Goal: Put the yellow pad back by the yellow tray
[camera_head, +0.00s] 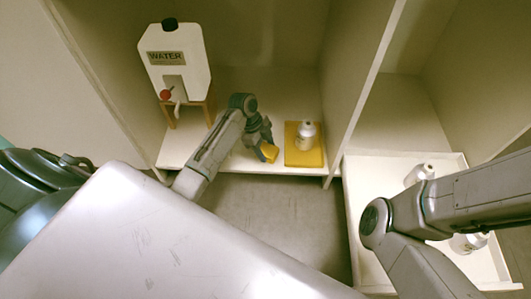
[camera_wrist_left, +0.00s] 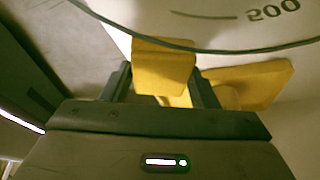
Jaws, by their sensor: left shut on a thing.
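The yellow pad (camera_head: 269,152) is in my left gripper (camera_head: 265,144), low over the shelf floor, left of the yellow tray (camera_head: 305,160). In the left wrist view the pad (camera_wrist_left: 163,72) sits between the two fingers of the left gripper (camera_wrist_left: 164,84), which is shut on it. A flat yellow surface (camera_wrist_left: 262,82), likely the tray, shows behind it to the right. A white bottle (camera_head: 306,130) stands on the tray. Whether the pad touches the shelf is not clear. My right arm comes in at the right, with its gripper out of view.
A white WATER jug (camera_head: 181,65) with a red tap stands on a wooden stand (camera_head: 190,110) at the left. A divider (camera_head: 360,90) rises right of the tray. A white drawer (camera_head: 355,210) holds white bottles. A pale curved thing marked 500 (camera_wrist_left: 225,18) fills the wrist view's top.

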